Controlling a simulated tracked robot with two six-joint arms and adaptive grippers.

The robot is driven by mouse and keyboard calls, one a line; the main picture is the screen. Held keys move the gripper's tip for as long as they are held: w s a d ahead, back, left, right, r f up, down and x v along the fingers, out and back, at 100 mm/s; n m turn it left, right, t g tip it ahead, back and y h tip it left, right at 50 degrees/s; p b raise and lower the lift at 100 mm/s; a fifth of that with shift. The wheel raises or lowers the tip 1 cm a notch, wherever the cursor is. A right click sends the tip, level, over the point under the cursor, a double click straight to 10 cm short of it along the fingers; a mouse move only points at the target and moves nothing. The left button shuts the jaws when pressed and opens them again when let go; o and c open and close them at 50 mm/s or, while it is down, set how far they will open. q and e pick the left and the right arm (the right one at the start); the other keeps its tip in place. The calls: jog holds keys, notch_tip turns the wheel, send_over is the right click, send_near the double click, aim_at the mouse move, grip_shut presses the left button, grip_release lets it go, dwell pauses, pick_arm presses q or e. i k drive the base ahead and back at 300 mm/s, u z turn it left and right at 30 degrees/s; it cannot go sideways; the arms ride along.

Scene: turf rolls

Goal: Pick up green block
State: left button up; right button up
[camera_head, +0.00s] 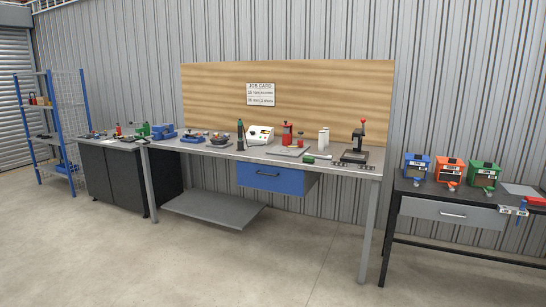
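Neither of my grippers is in view. I cannot single out one plain green block at this size. A small green item (309,159) lies near the front edge of the long workbench (225,150). Another green object (143,130) stands on the dark cabinet (112,170) at the left. A green box-like dispenser (484,175) with a dark opening stands on the right-hand table (420,190).
A blue dispenser (417,168) and an orange one (450,172) stand left of the green one. A black press (356,148), a white device (260,135) and blue bins (164,132) crowd the workbench. The floor (250,270) in front is clear.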

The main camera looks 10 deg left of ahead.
aim_at(309, 159)
jog(key=u, duration=0.2)
jog(key=i, duration=2.15)
jog(key=z, duration=0.15)
